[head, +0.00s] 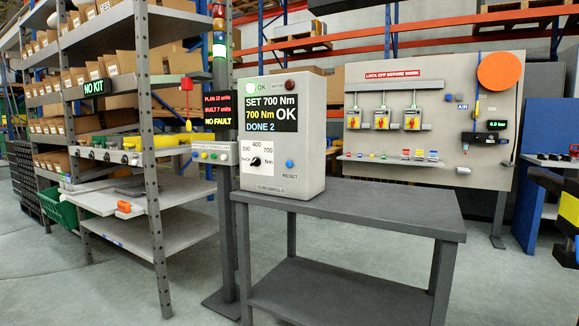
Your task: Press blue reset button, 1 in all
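A light grey control box (310,168) stands on the dark grey table in the middle of the head view. The round blue reset button (289,164) is low on the right of its front face, above the word RESET. A black dial (255,162) sits to its left, on a white scale. The box's display (270,114) reads SET 700 Nm, 700 Nm OK and DONE 2. Nothing touches the button. Neither of my grippers shows.
The dark grey table (390,216) has clear room right of the box. A post with a small button box (211,153) stands to its left. Shelves (155,150) with cartons fill the left side. A lock-off board (430,120) stands behind. Open floor lies in front.

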